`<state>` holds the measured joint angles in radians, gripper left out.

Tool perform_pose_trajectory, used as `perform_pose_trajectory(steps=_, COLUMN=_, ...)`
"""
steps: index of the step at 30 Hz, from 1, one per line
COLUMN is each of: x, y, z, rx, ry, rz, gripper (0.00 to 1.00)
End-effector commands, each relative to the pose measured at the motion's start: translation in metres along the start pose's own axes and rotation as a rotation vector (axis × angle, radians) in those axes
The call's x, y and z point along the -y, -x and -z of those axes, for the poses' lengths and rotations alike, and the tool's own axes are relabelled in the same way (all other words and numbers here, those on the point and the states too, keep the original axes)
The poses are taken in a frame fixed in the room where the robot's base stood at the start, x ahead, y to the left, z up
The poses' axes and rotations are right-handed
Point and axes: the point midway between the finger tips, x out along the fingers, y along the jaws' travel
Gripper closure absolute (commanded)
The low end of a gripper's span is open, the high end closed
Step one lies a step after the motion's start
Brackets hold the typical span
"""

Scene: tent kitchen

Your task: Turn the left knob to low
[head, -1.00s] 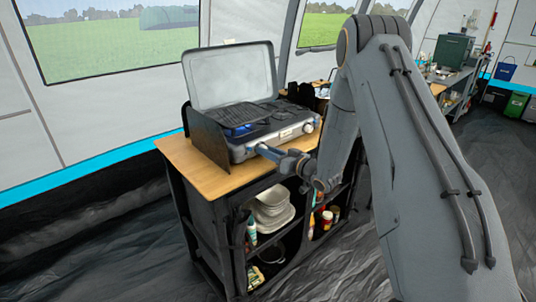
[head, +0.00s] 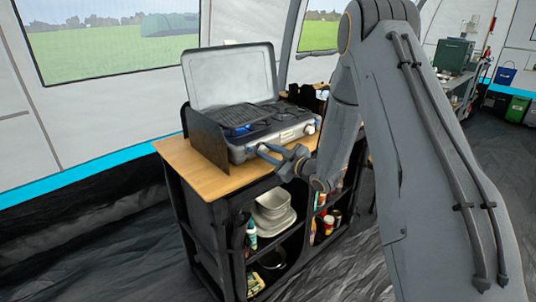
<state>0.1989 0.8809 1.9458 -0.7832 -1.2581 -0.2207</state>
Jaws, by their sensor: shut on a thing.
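A grey camping stove (head: 268,135) with its lid raised stands on a wooden-topped cabinet (head: 196,170). Its right knob (head: 310,128) is on the front panel and in plain view. My gripper (head: 262,150) is at the left end of the front panel, where the left knob is, and is shut on that knob. The jaws hide the knob, so its setting cannot be read. A blue patch (head: 240,130) shows by the left burner.
The cabinet shelves below hold white dishes (head: 272,212) and several bottles and jars (head: 330,220). A dark side screen (head: 208,138) stands at the stove's left. The dark floor to the left is clear.

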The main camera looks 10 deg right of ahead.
Motion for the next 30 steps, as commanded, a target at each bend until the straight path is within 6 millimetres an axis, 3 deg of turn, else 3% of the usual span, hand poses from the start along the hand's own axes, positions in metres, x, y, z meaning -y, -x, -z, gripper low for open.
perform_pose_trajectory(steps=14, x=0.001, y=0.001, z=-0.001, rx=0.004, ry=0.016, rz=-0.001, gripper=0.96)
perform_pose_trajectory(steps=15, x=0.001, y=0.001, z=-0.001, rx=0.004, ry=0.015, rz=-0.001, gripper=0.72)
perform_pose_trajectory(steps=16, x=0.001, y=0.001, z=-0.001, rx=0.004, ry=0.015, rz=-0.001, gripper=0.67)
perform_pose_trajectory(steps=26, x=0.000, y=0.002, z=-0.001, rx=0.002, ry=0.016, rz=-0.001, gripper=0.66)
perform_pose_trajectory(steps=30, x=-0.001, y=0.016, z=-0.001, rx=0.003, ry=0.015, rz=-0.003, gripper=0.66)
